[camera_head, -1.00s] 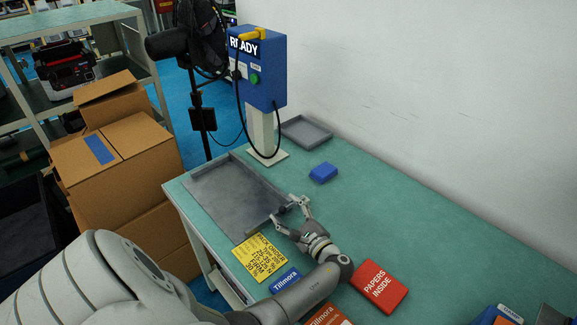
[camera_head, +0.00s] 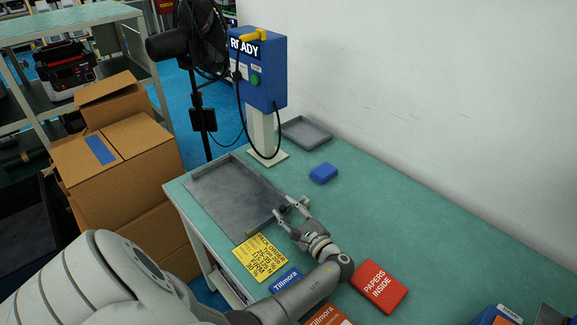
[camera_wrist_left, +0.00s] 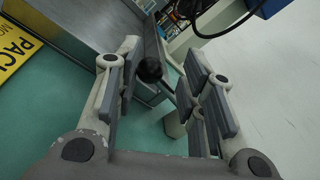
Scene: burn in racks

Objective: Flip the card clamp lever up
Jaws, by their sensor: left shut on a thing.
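My left gripper (camera_head: 291,209) is low over the table at the near right corner of a grey tray (camera_head: 213,174). Its fingers are around a small dark round knob (camera_wrist_left: 150,70), which sits against the left finger in the left wrist view. The knob is tiny in the head view, and I cannot make out a labelled card clamp lever or what the knob is joined to. The tray also shows at upper left in the left wrist view (camera_wrist_left: 98,22). My right gripper is out of view.
A blue box on a post (camera_head: 262,75), reading READY, stands behind with a looped black cable. A blue block (camera_head: 323,173), yellow pack-order card (camera_head: 260,258) and red "papers inside" packet (camera_head: 379,286) lie on the green table. The table's right middle is clear.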

